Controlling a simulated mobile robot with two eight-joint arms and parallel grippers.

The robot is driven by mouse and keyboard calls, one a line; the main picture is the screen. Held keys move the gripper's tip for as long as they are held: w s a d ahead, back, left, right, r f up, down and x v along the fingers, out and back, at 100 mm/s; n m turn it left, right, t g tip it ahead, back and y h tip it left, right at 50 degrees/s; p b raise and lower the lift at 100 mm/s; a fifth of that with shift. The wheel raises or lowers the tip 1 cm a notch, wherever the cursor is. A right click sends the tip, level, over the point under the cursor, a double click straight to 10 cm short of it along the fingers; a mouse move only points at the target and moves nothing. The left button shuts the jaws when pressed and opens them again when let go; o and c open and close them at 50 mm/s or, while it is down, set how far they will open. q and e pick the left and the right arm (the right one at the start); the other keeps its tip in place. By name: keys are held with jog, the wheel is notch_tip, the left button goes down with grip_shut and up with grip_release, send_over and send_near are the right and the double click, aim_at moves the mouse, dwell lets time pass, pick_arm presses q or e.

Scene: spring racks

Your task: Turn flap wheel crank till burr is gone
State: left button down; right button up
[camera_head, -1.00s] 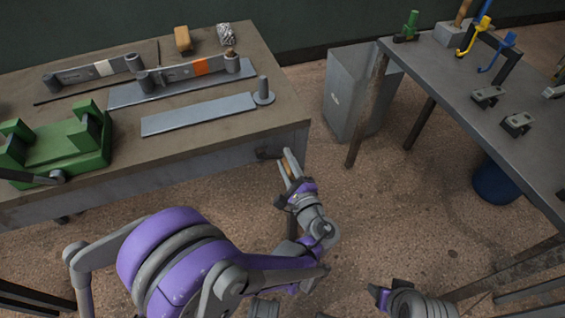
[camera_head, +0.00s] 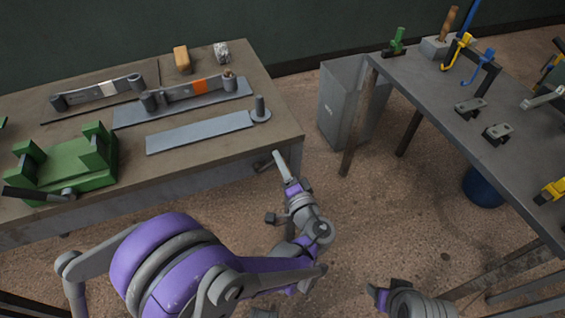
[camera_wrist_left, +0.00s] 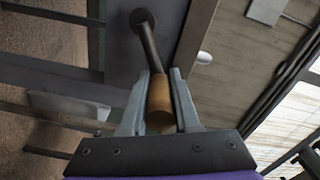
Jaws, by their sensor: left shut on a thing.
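My left gripper (camera_head: 279,158) is at the front edge of the left workbench, near its right corner. In the left wrist view its two grey fingers (camera_wrist_left: 158,100) are shut on a brown, wooden-looking crank handle (camera_wrist_left: 160,98). A dark crank rod (camera_wrist_left: 150,45) runs from the handle to a round dark hub (camera_wrist_left: 141,20) on a grey surface. In the head view a small dark part (camera_head: 262,163) shows at the bench front beside the fingers. I cannot make out the flap wheel or any burr. My right gripper's fingers are not visible.
The left workbench (camera_head: 215,150) carries a green fixture (camera_head: 65,165), flat grey plates (camera_head: 200,132), a tan block (camera_head: 182,59) and a crumpled silvery lump (camera_head: 221,52). A grey bin (camera_head: 338,105) stands between it and the right table (camera_head: 425,90). Floor between the benches is open.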

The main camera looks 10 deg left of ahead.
pick_arm(q)
jog(key=shift+s+a+r+n, duration=0.25)
jog(key=shift+r+n, duration=0.2)
jog(key=shift+n, duration=0.45)
